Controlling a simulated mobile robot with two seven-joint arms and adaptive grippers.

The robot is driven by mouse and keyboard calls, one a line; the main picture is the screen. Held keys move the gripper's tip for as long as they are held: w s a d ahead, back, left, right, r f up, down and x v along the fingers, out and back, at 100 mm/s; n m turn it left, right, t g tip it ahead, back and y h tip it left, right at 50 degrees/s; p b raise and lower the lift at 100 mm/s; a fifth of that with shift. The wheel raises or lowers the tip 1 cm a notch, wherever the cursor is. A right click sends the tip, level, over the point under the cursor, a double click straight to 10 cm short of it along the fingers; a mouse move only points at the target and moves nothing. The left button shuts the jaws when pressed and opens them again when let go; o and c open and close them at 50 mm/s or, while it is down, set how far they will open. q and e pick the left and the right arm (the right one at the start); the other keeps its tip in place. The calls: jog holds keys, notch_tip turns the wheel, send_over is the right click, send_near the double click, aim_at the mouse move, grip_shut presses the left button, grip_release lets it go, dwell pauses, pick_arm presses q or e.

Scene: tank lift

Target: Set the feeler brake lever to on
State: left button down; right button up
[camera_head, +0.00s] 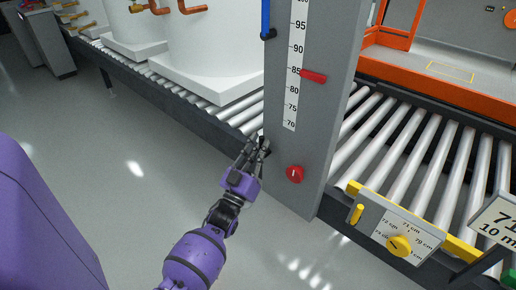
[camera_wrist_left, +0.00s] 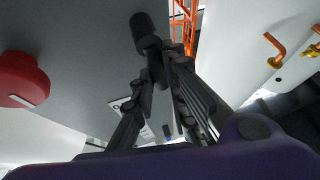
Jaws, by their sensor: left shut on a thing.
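The grey column (camera_head: 310,145) carries a black-handled lever (camera_head: 263,139) low on its left edge, which appears to be the feeler brake lever. In the left wrist view its dark cylindrical grip (camera_wrist_left: 147,32) sticks out beyond my fingers. My left gripper (camera_head: 257,147) is shut on this lever at the column, its fingertips closed around the part below the grip in the wrist view (camera_wrist_left: 158,72). A pale label plate (camera_wrist_left: 120,104) shows partly behind the fingers; its text is unreadable. The fingers hide much of the lever, and its on or off setting cannot be told. My right gripper is out of view.
A red knob (camera_head: 295,174) sits right of the lever. A red pointer (camera_head: 313,77) rests near 85 on the scale; a blue handle (camera_head: 266,18) is above. Roller conveyors (camera_head: 215,112) with white tanks (camera_head: 215,40) run behind. A yellow-knobbed panel (camera_head: 398,240) stands right.

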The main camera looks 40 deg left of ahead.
pick_arm(q)
jog(key=shift+d+f+m+h, duration=0.1)
jog(key=shift+d+m+h, duration=0.25)
jog(key=shift+m+h, duration=0.4)
jog(key=shift+m, duration=0.35)
jog(key=c, duration=1.7)
grip_release()
jog(key=shift+d, duration=0.1)
jog(key=shift+c, duration=0.2)
jog(key=v, duration=1.2)
jog(key=shift+f, duration=0.2)
